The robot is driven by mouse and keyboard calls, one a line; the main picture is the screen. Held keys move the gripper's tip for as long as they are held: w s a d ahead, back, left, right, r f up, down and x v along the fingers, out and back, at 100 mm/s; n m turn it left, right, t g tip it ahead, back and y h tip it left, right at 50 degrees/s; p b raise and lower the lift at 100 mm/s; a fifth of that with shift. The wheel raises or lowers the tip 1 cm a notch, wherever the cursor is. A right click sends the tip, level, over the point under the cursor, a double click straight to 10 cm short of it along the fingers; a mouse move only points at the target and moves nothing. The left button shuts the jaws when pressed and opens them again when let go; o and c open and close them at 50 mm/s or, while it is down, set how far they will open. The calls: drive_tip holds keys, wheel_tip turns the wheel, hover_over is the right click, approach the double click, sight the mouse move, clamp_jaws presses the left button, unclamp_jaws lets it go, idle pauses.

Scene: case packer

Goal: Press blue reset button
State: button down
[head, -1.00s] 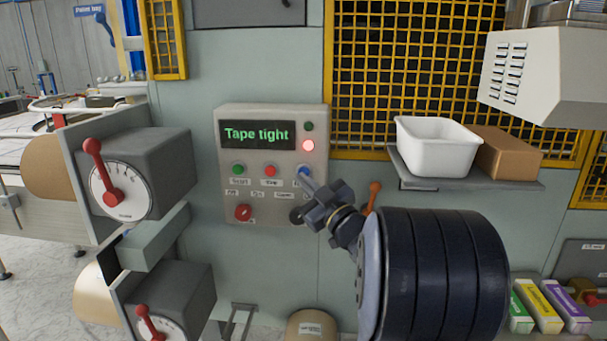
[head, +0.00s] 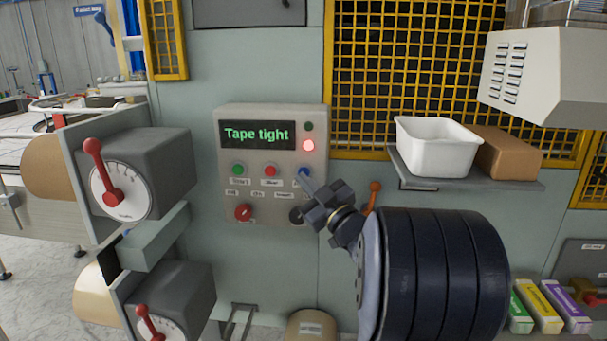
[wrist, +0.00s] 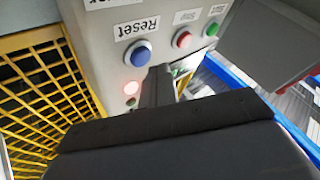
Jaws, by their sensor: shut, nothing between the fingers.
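The blue reset button (head: 304,171) is at the right end of the button row on the grey control panel (head: 228,118). In the wrist view the blue button (wrist: 138,53) sits beside its "Reset" label, fully visible. My gripper (head: 309,184) is shut and empty, with its fingertips close to the button's lower right edge in the head view. In the wrist view the shut fingertips (wrist: 160,72) are just right of the button, not over its face. I cannot tell whether they touch the panel.
The display (head: 257,134) reads "Tape tight" and a red lamp (head: 308,146) is lit. Green (head: 238,169) and red (head: 270,170) buttons share the row. A red knob (head: 243,212) is below. A shelf (head: 470,184) with a white bin (head: 437,148) is to the right.

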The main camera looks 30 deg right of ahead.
drive_tip(key=shift+w+d, duration=0.1)
drive_tip(key=shift+w+d, duration=0.15)
drive_tip(key=shift+w, duration=0.1)
drive_tip(key=shift+w+d, duration=0.25)
drive_tip(key=shift+w, duration=0.1)
idle(0.8)
idle(0.3)
drive_tip(key=shift+s+a+b, duration=0.45)
drive_tip(key=shift+s+b, duration=0.1)
drive_tip(key=shift+s, duration=0.15)
drive_tip(key=s+a, duration=0.1)
drive_tip(key=s+a+b, duration=0.1)
drive_tip(key=s, duration=0.2)
drive_tip(key=shift+s+a, duration=0.1)
drive_tip(key=shift+a, duration=0.3)
idle(0.5)
